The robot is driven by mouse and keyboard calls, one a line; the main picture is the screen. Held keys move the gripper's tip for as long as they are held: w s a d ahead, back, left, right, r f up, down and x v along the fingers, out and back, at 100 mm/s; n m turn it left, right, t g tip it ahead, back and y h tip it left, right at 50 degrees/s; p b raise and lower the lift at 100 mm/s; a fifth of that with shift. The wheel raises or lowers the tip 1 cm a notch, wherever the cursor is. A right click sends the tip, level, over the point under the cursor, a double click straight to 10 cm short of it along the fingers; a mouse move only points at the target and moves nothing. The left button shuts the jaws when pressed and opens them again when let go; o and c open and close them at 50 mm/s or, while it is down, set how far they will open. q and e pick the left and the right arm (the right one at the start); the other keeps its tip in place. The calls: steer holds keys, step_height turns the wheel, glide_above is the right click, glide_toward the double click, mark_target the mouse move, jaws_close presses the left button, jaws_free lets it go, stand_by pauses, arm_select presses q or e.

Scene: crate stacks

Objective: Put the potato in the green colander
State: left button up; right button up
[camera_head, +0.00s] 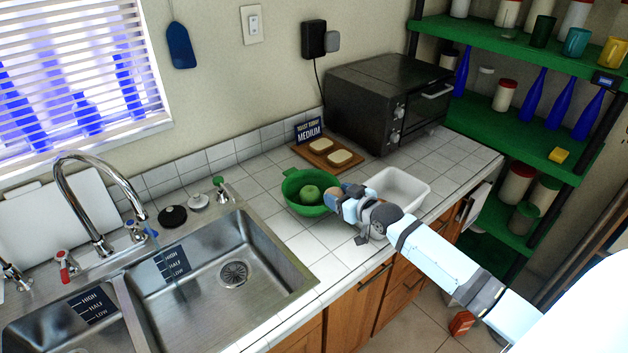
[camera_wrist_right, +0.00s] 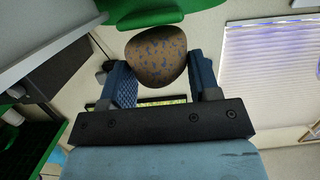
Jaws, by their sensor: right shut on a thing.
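My right gripper (camera_head: 338,196) is at the colander's right rim. In the right wrist view, its two blue fingers (camera_wrist_right: 160,75) are shut on the brown, speckled potato (camera_wrist_right: 155,57). The green colander's edge (camera_wrist_right: 150,18) shows right beside the potato in that view. In the head view the potato is mostly hidden by the gripper. My left gripper is in neither view.
A white tub (camera_head: 409,190) stands just right of my right gripper. Behind are a board with bread slices (camera_head: 318,150), a small sign (camera_head: 308,130) and a black toaster oven (camera_head: 375,100). The sink (camera_head: 215,265) is at the left; tiles before the colander are clear.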

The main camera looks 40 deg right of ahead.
steer(key=x, duration=0.2)
steer(key=r+x, duration=0.1)
steer(key=x, duration=0.2)
steer(key=shift+w+r, duration=0.1)
steer(key=shift+w, duration=0.15)
steer(key=x, duration=0.2)
steer(key=r+p+x, duration=0.1)
steer(key=x, duration=0.1)
steer(key=shift+w+a, duration=0.1)
steer(key=shift+w, duration=0.4)
steer(key=shift+f+p, duration=0.35)
steer(key=shift+f, duration=0.05)
steer(key=shift+s, duration=0.15)
steer(key=shift+f+b, duration=0.45)
steer(key=shift+f, duration=0.1)
steer(key=o, duration=1.1)
steer(key=shift+c, duration=0.2)
